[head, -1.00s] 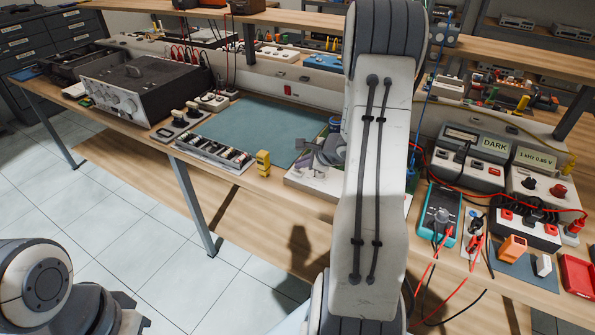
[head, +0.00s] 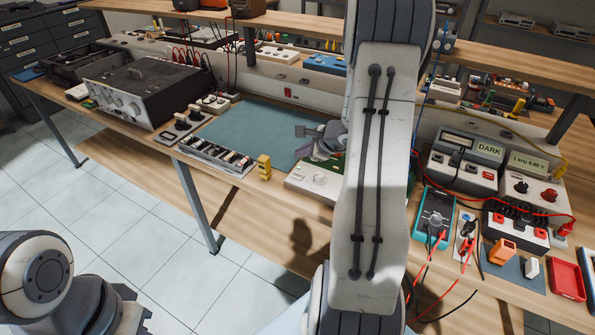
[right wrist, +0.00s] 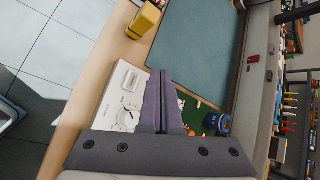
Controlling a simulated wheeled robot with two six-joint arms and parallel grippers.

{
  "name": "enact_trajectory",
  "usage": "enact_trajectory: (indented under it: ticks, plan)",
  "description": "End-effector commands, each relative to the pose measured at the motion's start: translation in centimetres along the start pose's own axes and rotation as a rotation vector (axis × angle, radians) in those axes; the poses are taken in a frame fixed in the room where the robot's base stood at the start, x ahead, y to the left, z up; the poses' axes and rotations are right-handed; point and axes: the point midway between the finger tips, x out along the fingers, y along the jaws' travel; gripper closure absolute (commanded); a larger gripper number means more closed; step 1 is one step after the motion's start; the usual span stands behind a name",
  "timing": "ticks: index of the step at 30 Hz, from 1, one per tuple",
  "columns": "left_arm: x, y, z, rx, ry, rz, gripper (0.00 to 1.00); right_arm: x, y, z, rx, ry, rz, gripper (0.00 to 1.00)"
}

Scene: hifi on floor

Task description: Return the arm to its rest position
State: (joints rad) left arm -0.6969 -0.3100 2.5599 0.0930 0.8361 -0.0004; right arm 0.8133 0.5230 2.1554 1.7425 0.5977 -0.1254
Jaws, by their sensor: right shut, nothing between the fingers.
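My right arm (head: 375,170) reaches down through the middle of the head view, above the workbench. My right gripper (head: 301,141) shows left of the arm, over the right side of the teal mat (head: 245,130). In the right wrist view its purple-grey fingers (right wrist: 158,76) are together with nothing between them. They overlap a white box with a dial (right wrist: 124,106) and a green board (right wrist: 198,117); the height above them is hard to judge. My left arm (head: 45,275) shows at the bottom left; its fingers cannot be made out.
A yellow block (head: 264,167) and a tray of parts (head: 215,156) stand by the front edge. A black instrument (head: 145,90) stands left. A teal multimeter (head: 434,213) with leads and a red tray (head: 567,280) are right. Open floor (head: 150,235) lies in front.

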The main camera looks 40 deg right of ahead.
Motion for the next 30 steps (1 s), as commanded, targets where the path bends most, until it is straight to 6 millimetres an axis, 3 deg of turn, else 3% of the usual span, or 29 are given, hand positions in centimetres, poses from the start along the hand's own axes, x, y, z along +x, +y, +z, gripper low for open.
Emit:
enact_trajectory:
  ticks: [14,17,20,23,27,30]
  plan:
    - [0.1,0.0,0.0,0.000,0.000,0.000,1.00,0.1,0.1,0.0,-0.001,-0.001,0.001,1.00]
    - [0.1,0.0,0.0,0.000,0.000,0.000,1.00,0.2,0.5,1.2,-0.036,-0.017,0.018,1.00]
    - [0.1,0.0,0.0,0.000,0.000,0.000,1.00,0.3,2.0,4.9,-0.146,-0.068,0.071,1.00]
    - [0.1,0.0,0.0,0.000,0.000,0.000,1.00,0.1,5.2,10.6,-0.338,-0.154,0.166,1.00]
    - [0.1,0.0,0.0,0.000,0.000,0.000,1.00,-2.0,12.3,18.7,-0.683,-0.303,0.329,1.00]
    - [0.1,0.0,0.0,0.000,0.000,0.000,1.00,-4.8,18.1,22.9,-0.958,-0.413,0.448,1.00]
